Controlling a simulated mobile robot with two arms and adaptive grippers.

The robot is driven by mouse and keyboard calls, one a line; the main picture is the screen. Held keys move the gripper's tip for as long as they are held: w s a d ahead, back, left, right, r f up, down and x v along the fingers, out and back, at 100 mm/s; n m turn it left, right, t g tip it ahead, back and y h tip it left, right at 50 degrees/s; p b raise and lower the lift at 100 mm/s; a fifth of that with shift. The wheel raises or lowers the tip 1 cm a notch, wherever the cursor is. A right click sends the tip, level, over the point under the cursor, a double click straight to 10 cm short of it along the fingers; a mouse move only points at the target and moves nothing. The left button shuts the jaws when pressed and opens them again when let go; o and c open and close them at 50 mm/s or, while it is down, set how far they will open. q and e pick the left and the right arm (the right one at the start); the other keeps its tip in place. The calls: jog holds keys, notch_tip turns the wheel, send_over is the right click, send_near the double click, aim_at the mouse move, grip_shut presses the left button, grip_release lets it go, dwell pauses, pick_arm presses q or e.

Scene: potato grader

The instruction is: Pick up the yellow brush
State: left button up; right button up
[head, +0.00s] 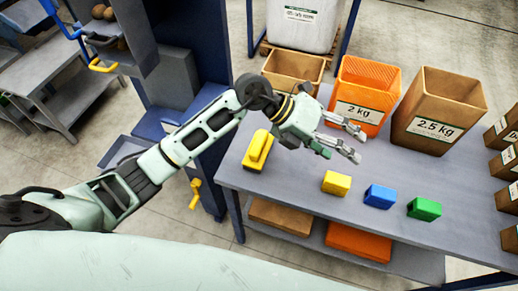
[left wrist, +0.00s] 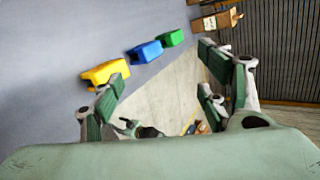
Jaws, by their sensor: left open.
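The yellow brush (head: 258,148) lies on the grey table (head: 290,178) near its left end, with its raised handle upward. My left gripper (head: 343,143) is above the table, to the right of the brush and apart from it, with its fingers pointing right. It is open and empty, and its spread fingers also show in the left wrist view (left wrist: 162,92). The brush cannot be made out in the left wrist view.
A yellow block (head: 336,184), a blue block (head: 380,196) and a green block (head: 424,209) stand along the table's front. Behind are a brown box (head: 293,68), an orange "2 kg" crate (head: 368,88) and a brown "2.5 kg" box (head: 436,105). Several small boxes line the right.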

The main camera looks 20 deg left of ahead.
pick_arm(q)
jog(key=w+a+f+y, duration=0.3)
jog(key=a+f+y, duration=0.3)
jog(key=a, duration=0.4)
jog(key=n+y, duration=0.2)
jog(key=y, duration=0.3)
send_over(259, 142)
jog(key=shift+w+a+r+g, duration=0.15)
jog(key=shift+w+a+g, duration=0.15)
jog(key=shift+w+a, duration=0.1)
jog(key=shift+f, duration=0.3)
jog(key=f+p, duration=0.1)
jog(key=f, duration=0.3)
jog(key=s+f+p, duration=0.1)
jog(key=f, duration=0.1)
jog(key=shift+d+f+p, duration=0.1)
jog(key=shift+d+p, duration=0.25)
jog(key=shift+w+f, duration=0.1)
jog(key=shift+f, duration=0.3)
jog(key=shift+c, duration=0.2)
jog(key=c, duration=1.3)
